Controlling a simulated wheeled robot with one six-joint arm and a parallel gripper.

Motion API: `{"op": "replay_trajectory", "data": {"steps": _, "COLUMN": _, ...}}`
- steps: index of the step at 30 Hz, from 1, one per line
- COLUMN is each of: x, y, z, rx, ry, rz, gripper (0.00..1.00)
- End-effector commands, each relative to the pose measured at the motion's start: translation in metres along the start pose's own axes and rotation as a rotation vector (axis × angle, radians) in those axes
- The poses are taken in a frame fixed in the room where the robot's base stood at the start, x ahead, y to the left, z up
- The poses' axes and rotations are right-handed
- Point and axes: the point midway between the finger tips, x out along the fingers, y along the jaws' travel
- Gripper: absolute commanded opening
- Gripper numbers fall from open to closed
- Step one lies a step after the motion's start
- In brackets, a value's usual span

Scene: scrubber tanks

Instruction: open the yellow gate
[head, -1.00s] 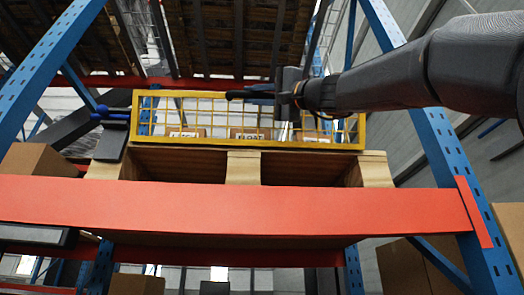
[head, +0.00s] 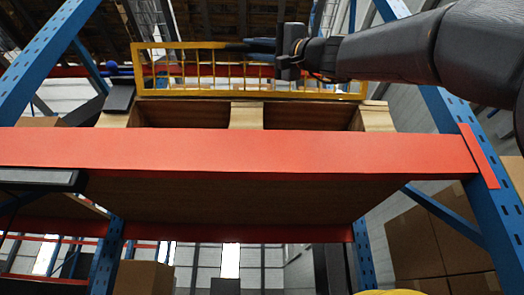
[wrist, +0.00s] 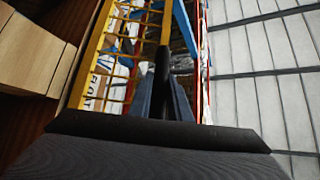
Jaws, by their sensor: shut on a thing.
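A dark bar (head: 236,46), seemingly a handle, runs along the rail there. In the wrist view my gripper (wrist: 165,95) is closed around this dark bar (wrist: 162,68), with the gate's yellow frame (wrist: 88,60) beside it. The fingers hide the exact contact.
The pallet (head: 247,117) sits behind a wide orange beam (head: 235,155) between blue uprights (head: 465,155). A black box-like part with a blue knob (head: 112,68) is at the gate's left end. A labelled carton (wrist: 95,88) stands behind the mesh. Cartons (head: 430,235) stand low at right.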

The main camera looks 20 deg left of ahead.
Motion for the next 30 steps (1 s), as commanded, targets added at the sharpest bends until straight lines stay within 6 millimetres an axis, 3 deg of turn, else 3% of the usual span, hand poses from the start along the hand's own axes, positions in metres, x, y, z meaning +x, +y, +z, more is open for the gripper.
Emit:
{"op": "replay_trajectory", "data": {"steps": 12, "x": -0.017, "y": 0.014, "z": 0.026, "rx": 0.007, "ry": -0.006, "rz": -0.004, "gripper": 0.00}}
{"op": "replay_trajectory", "data": {"steps": 30, "x": -0.022, "y": 0.021, "z": 0.032, "rx": 0.009, "ry": -0.006, "rz": 0.000, "gripper": 0.00}}
